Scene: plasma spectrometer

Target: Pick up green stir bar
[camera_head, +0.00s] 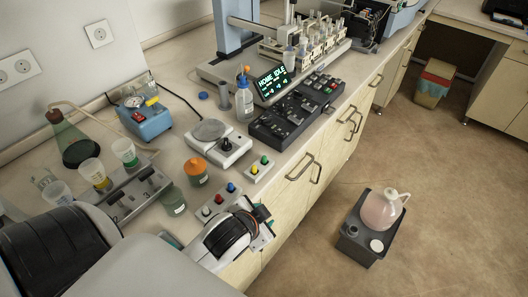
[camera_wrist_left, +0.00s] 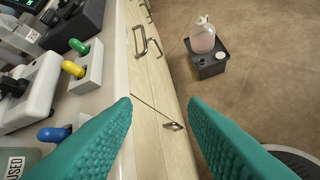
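The green stir bar (camera_head: 264,160) sits in a small white holder (camera_head: 259,169) near the bench's front edge, beside a yellow stir bar (camera_head: 254,170). In the left wrist view the green stir bar (camera_wrist_left: 79,46) is at the upper left, beyond the left finger, with the yellow one (camera_wrist_left: 73,69) just below it. My left gripper (camera_head: 266,222) is at the bench's front edge, nearer to me than that holder. In the left wrist view its teal fingers (camera_wrist_left: 160,125) are wide apart with nothing between them. My right gripper is not in view.
A second holder (camera_head: 217,204) with red and blue bars stands close beside my left wrist. A stirrer plate (camera_head: 217,146), an orange-capped jar (camera_head: 195,172) and a black keypad unit (camera_head: 290,115) stand around the holders. Cabinet handles (camera_head: 300,170) stick out below the bench edge.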

